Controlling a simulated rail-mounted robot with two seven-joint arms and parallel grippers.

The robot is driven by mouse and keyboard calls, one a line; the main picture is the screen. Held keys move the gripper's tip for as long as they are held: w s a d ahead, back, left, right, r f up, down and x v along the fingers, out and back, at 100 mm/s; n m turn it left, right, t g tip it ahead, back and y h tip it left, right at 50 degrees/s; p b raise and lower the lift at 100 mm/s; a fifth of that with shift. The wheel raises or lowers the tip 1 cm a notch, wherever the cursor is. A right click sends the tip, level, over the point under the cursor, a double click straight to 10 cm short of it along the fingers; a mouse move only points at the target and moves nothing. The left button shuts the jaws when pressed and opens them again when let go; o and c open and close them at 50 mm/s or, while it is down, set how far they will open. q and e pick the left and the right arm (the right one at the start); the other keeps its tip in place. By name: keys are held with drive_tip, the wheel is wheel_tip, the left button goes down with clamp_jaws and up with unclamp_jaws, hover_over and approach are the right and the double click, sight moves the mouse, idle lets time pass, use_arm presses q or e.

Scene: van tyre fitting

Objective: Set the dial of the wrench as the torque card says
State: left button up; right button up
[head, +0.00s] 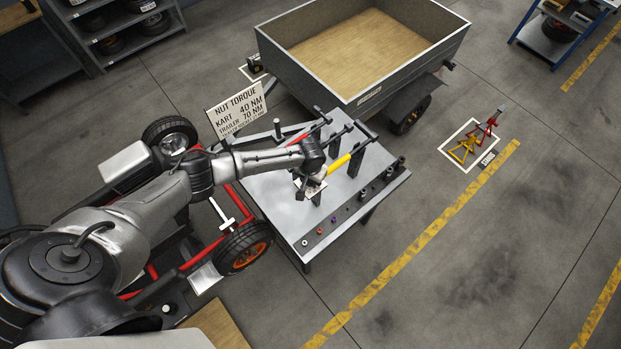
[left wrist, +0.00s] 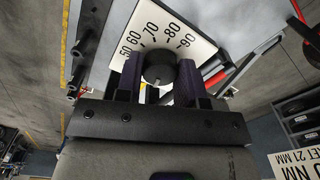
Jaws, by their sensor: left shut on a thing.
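The torque card (head: 237,108) stands at the back left of the bench in the head view. It reads kart 40 Nm and trailer 70 Nm; its smallest line is hard to read. A wrench with a yellow handle (head: 339,164) lies on the bench's holders. My left gripper (head: 312,184) is at its near end. In the left wrist view my left gripper (left wrist: 160,82) is shut on the dark round dial knob (left wrist: 159,66). Behind it the white scale plate (left wrist: 185,38) shows 50, 60, 70, 80 and 90. I cannot tell which number the dial points to. My right gripper is out of view.
The grey bench (head: 278,205) carries a strip of sockets (head: 345,212) along its front right edge. More tools lie on holders at its back. A trailer (head: 365,90) stands behind, and a red-framed kart (head: 240,247) is at the left.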

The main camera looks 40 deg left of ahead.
use_arm(q)
drive_tip(key=shift+m, duration=0.3)
drive_tip(key=shift+m+p, duration=0.3)
drive_tip(key=shift+m, duration=0.7)
drive_tip(key=m, duration=0.3)
drive_tip(key=shift+m, duration=0.3)
drive_tip(key=m, duration=0.4)
drive_tip(key=shift+m, duration=0.7)
drive_tip(key=o, duration=0.9)
drive_tip(key=shift+r, duration=0.1)
